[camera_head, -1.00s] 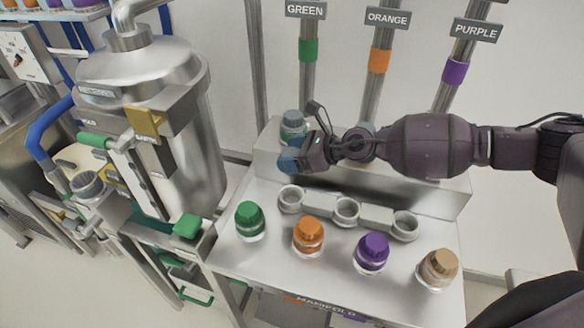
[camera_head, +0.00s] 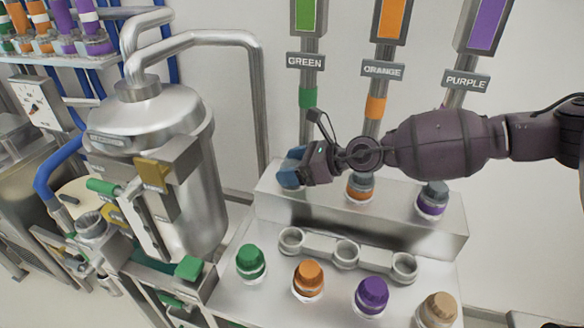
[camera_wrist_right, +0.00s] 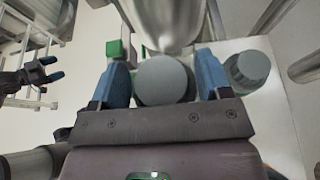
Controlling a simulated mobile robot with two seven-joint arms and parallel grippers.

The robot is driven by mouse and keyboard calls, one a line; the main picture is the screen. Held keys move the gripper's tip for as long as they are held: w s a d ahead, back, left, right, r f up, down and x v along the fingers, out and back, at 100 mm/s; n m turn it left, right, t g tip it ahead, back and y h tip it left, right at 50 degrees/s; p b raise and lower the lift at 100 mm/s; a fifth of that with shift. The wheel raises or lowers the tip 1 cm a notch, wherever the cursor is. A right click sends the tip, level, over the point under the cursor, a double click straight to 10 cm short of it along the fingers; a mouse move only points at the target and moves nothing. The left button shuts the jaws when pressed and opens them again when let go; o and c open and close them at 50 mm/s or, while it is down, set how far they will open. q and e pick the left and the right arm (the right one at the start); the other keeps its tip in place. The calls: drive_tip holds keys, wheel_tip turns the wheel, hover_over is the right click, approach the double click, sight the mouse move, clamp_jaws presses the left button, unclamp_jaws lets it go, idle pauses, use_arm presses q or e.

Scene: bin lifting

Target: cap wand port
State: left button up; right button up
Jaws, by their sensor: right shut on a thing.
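My right gripper (camera_head: 290,168) reaches in from the right over the left end of the raised steel block. In the right wrist view its blue fingers (camera_wrist_right: 166,80) are shut on a round grey cap (camera_wrist_right: 163,82). A second grey cap (camera_wrist_right: 246,70) stands just right of the fingers there. The held cap is hidden in the head view. An open round metal port (camera_head: 92,225) sits on the tank frame at the left; I cannot tell whether it is the wand port. My left gripper (camera_wrist_right: 42,75) appears small and open at the left of the right wrist view.
The steel tank (camera_head: 150,150) stands left of my right gripper. Grey-topped orange (camera_head: 360,187) and purple (camera_head: 432,200) ports stand on the block. Green (camera_head: 250,262), orange (camera_head: 308,280), purple (camera_head: 371,296) and tan (camera_head: 438,309) caps stand in front, near empty rings (camera_head: 346,253).

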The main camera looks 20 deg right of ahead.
sight(292, 166)
drive_tip(key=shift+r, duration=2.4)
